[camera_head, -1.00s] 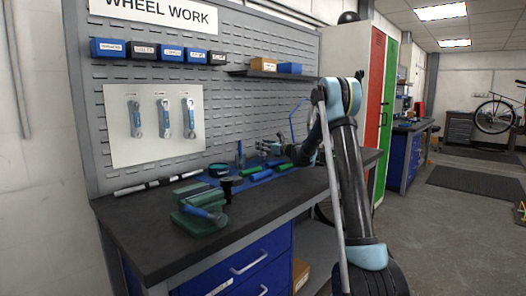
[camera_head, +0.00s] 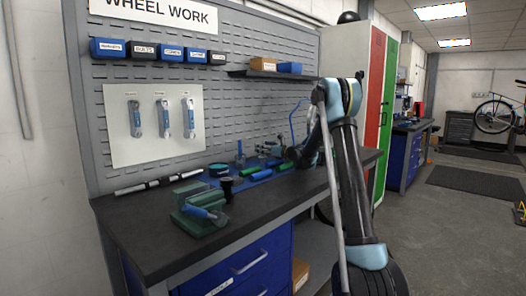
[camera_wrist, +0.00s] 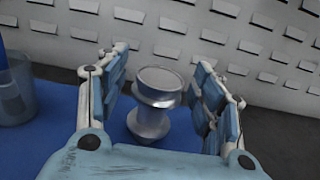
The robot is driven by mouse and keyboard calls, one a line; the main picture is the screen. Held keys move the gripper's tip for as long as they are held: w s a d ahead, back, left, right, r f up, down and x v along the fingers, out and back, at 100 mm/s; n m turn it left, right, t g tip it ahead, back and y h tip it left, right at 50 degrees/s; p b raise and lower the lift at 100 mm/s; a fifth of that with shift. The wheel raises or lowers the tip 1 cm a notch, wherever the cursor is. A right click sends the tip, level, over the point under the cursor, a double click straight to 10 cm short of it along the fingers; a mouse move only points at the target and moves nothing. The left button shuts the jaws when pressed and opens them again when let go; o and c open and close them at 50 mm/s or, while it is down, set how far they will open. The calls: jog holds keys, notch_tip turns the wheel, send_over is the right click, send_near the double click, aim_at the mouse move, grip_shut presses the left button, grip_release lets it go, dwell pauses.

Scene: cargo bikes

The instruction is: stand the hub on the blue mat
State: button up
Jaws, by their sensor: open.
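The hub (camera_wrist: 152,105) is a silver metal spool with wide flanges. In the wrist view it stands upright on the blue mat (camera_wrist: 75,140), between the fingers of my gripper (camera_wrist: 160,78). The fingers are open, with a gap visible on each side of the hub. In the head view my gripper (camera_head: 268,149) is low over the far part of the blue mat (camera_head: 256,176); the hub is too small and crowded there to make out clearly.
A clear container (camera_wrist: 15,95) stands left of my gripper. On the bench are green and blue cylinders (camera_head: 259,175), a black spool-like piece (camera_head: 227,187) and a green block with a blue-handled tool (camera_head: 200,212). The pegboard (camera_head: 255,100) rises close behind.

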jog(key=v, duration=1.1)
jog(key=shift+s+d, duration=0.1)
jog(key=shift+s, duration=0.05)
